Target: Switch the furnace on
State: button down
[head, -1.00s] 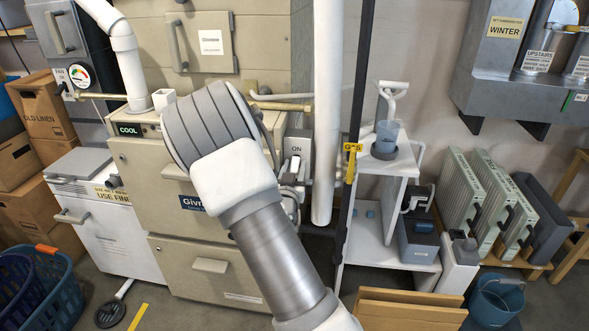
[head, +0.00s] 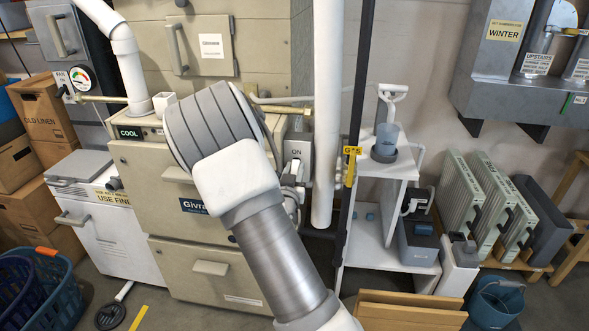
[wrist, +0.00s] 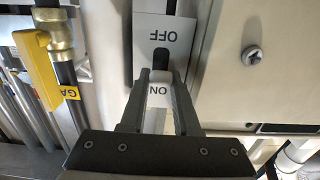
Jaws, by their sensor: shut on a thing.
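The furnace (head: 190,262) is a beige cabinet with a "COOL" display at its top left. On its right side is a grey switch box (head: 299,147) marked ON at the top. In the wrist view the switch plate (wrist: 180,30) appears upside down, with OFF at the top and ON between my fingers. My gripper (wrist: 161,78) is shut on the switch lever, with its fingertips beside a dark slot in the plate. The fingers cover much of the lever, so its exact position is unclear. In the head view my arm partly hides the furnace front and the gripper.
A yellow gas valve handle (wrist: 38,70) is close beside the switch. A white vertical pipe (head: 326,120) and a dark gas pipe (head: 357,120) stand right of the switch. A white shelf unit (head: 385,235) is farther right. Wooden boards (head: 410,312) lie in front.

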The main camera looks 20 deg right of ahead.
aim_at(296, 162)
jog(key=r+g+y+p, duration=0.1)
jog(key=g+p, duration=0.1)
jog(key=p, duration=0.2)
jog(key=shift+s+r, duration=0.1)
jog(key=shift+r, duration=0.3)
jog(key=r+g+y+p, duration=0.1)
jog(key=g+y+p, duration=0.1)
jog(key=p, duration=0.4)
jog(key=shift+r+g+p, duration=0.2)
jog(key=shift+g+p, duration=0.1)
jog(key=shift+g, duration=0.2)
jog(key=g+p, duration=0.1)
jog(key=p, duration=0.1)
jog(key=g+y+p, duration=0.1)
jog(key=p, duration=0.1)
jog(key=shift+w+d+r+y, duration=0.1)
jog(key=shift+w+r+y, duration=0.1)
jog(key=shift+r+y, duration=0.1)
jog(key=g+y+p, duration=0.1)
jog(key=p, duration=0.1)
jog(key=g+p, duration=0.1)
jog(key=shift+w+d+y+p, duration=0.1)
jog(key=shift+w+y+p, duration=0.1)
jog(key=shift+y+p, duration=0.2)
jog(key=shift+g, duration=0.4)
jog(key=c, duration=0.9)
grip_release()
